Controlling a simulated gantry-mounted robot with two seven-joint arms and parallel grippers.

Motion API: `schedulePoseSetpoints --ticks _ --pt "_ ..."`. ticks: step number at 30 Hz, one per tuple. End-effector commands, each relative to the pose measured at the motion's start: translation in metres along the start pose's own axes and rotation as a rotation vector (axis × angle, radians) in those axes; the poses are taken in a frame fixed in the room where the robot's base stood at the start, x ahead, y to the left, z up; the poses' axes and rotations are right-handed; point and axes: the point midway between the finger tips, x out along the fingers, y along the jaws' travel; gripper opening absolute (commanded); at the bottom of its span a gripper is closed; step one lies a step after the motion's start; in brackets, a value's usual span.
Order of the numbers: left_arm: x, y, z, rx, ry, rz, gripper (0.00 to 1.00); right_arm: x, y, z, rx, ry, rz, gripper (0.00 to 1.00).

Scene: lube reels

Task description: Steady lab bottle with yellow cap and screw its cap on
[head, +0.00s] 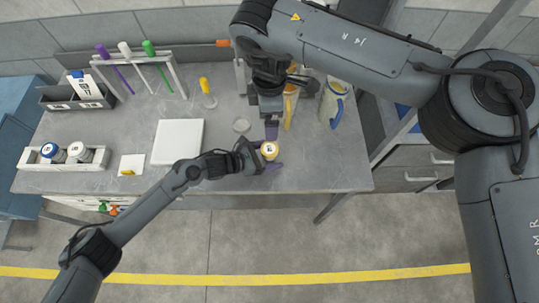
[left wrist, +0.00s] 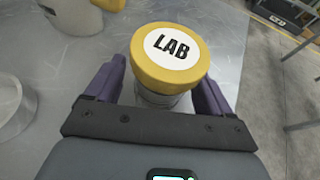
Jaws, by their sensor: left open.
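The lab bottle's yellow cap (head: 269,150), with a white "LAB" label, stands near the table's front edge. In the left wrist view the yellow cap (left wrist: 169,62) sits on top of the clear bottle (left wrist: 164,99); how tightly it is seated I cannot tell. My left gripper (head: 269,157) is open, with its purple fingers on either side of the bottle below the cap; in the left wrist view the fingers (left wrist: 160,90) show gaps to the bottle. My right gripper (head: 271,131) points down just behind the bottle, apart from the cap; its finger opening is not clear.
A clear round dish (head: 241,125) stands behind left of the bottle. A white pad (head: 178,142) lies further left. Jugs (head: 334,103) stand at the back right, a tube rack (head: 137,62) at the back left. The table's front edge is close to the bottle.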

Motion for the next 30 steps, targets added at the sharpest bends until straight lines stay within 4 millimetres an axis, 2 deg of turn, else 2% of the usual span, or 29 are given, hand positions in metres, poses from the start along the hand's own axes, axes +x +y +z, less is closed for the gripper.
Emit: schedulePoseSetpoints --ticks 5,15,21,30 --pt "-0.012 0.001 -0.001 0.001 0.001 0.002 0.82 0.001 0.0 0.0 0.0 0.0 0.0 1.0" --pt "-0.068 0.001 -0.002 0.001 0.002 0.002 0.82 0.005 0.0 0.0 0.0 0.0 0.0 1.0" --pt "-0.095 0.0 -0.002 0.0 0.002 0.001 0.82 0.007 0.0 0.0 0.0 0.0 0.0 1.0" --pt "-0.108 0.0 0.0 0.0 0.0 0.0 0.82 0.008 0.0 0.0 0.0 0.0 0.0 1.0"
